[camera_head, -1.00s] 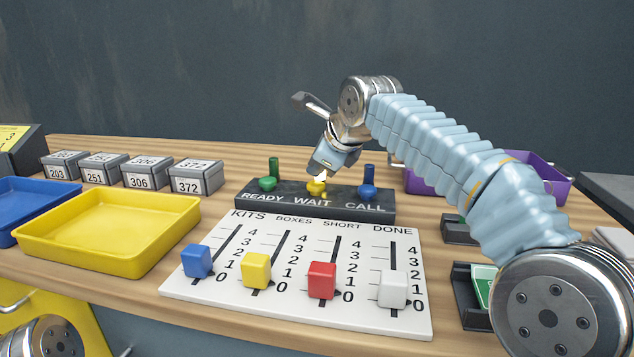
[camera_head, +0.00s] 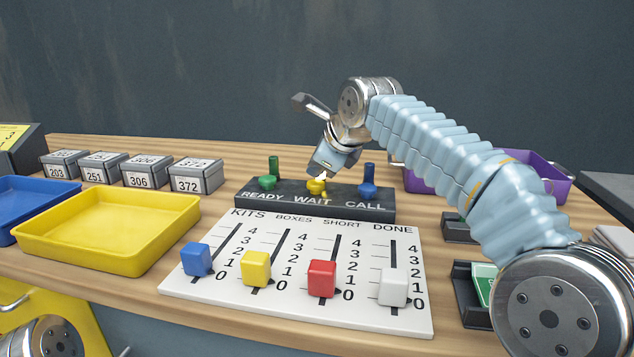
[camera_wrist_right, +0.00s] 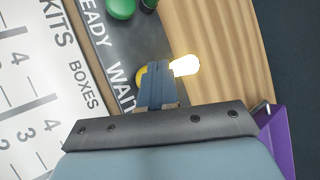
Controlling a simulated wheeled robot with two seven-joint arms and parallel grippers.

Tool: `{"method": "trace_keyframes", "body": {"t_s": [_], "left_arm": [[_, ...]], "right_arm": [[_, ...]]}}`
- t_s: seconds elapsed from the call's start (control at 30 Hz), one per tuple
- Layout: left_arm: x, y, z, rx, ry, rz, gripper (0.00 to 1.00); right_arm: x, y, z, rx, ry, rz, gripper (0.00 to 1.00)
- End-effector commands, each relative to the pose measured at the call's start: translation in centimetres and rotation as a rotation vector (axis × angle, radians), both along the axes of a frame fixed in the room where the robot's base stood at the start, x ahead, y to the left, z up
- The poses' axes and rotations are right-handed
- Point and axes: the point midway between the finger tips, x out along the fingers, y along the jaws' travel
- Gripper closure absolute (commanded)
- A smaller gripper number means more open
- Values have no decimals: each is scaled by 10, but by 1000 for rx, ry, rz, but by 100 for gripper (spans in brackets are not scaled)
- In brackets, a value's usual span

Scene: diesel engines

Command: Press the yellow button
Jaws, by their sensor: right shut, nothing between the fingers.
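The yellow button (camera_head: 317,188) sits in the middle of the dark box (camera_head: 279,201), above the word WAIT. A lit lamp (camera_wrist_right: 186,65) glows behind it in the right wrist view. My right gripper (camera_head: 321,170) is shut and empty, pointing down onto the button from behind and above. In the right wrist view its shut fingertips (camera_wrist_right: 155,69) cover most of the button (camera_wrist_right: 141,75); only a yellow edge shows. The tips look to be at or touching the button, but the exact contact is hidden. My left gripper is not in view.
A green button (camera_head: 268,182) and a blue button (camera_head: 368,190) stand on either side. In front lies a white slider board (camera_head: 225,288) with coloured knobs. A yellow tray (camera_head: 60,247), a blue tray (camera_head: 22,193) and grey boxes (camera_head: 196,177) are left; a purple bin (camera_head: 553,183) is right.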

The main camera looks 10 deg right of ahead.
Motion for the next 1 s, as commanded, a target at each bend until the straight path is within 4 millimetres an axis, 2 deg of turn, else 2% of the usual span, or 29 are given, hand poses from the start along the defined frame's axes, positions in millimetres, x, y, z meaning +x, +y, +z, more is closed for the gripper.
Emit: {"method": "trace_keyframes", "body": {"t_s": [1.0], "left_arm": [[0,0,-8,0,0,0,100]], "right_arm": [[0,0,-10,0,0,0,100]]}}
